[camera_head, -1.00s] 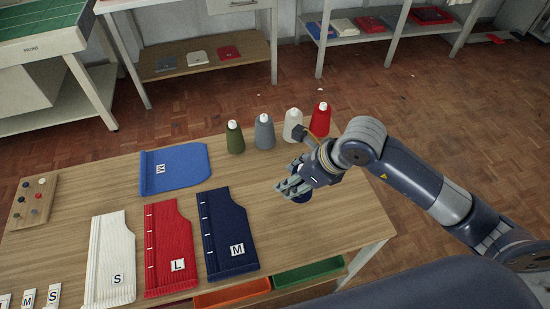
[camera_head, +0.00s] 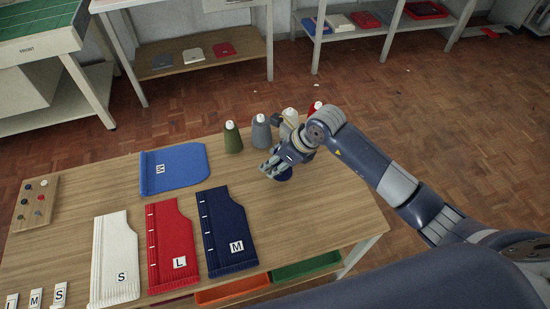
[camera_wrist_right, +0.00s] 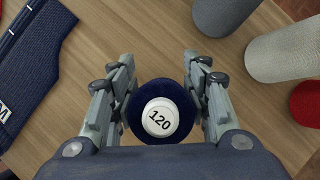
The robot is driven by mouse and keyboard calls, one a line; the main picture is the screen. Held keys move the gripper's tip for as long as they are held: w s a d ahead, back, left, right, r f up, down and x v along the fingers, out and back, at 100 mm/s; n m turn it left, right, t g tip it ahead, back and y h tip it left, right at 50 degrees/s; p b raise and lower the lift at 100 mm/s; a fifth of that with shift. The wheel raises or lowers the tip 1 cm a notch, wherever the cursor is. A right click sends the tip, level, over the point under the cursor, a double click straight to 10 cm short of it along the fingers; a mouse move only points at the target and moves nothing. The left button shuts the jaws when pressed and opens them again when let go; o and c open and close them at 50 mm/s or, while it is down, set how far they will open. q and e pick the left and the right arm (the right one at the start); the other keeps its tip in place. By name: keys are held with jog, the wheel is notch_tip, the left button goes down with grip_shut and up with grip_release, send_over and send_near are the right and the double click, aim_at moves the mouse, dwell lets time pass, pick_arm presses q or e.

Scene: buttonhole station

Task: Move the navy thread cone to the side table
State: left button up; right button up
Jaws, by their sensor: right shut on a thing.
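The navy thread cone (camera_head: 284,176) is mostly hidden by my right gripper in the head view; its dark blue lower part shows beneath the fingers. In the right wrist view the navy cone (camera_wrist_right: 145,92) is between the fingers, its white top marked 120 facing the camera. My right gripper (camera_head: 270,169) is shut on it, over the right part of the wooden table (camera_head: 310,220). I cannot tell whether the cone touches the tabletop. My left gripper is not in view. No piece of furniture is clearly marked as the side table.
Green (camera_head: 232,138), grey (camera_head: 261,134), white and red cones stand close behind my right gripper, the latter two partly hidden by it. Knitted panels, including a blue one (camera_head: 173,168), lie left. A green-topped table (camera_head: 35,35) and shelves stand at the back.

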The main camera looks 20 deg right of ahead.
jog(key=o, duration=1.1)
jog(key=b+v, duration=0.1)
jog(key=v, duration=1.1)
jog(key=shift+s, duration=0.1)
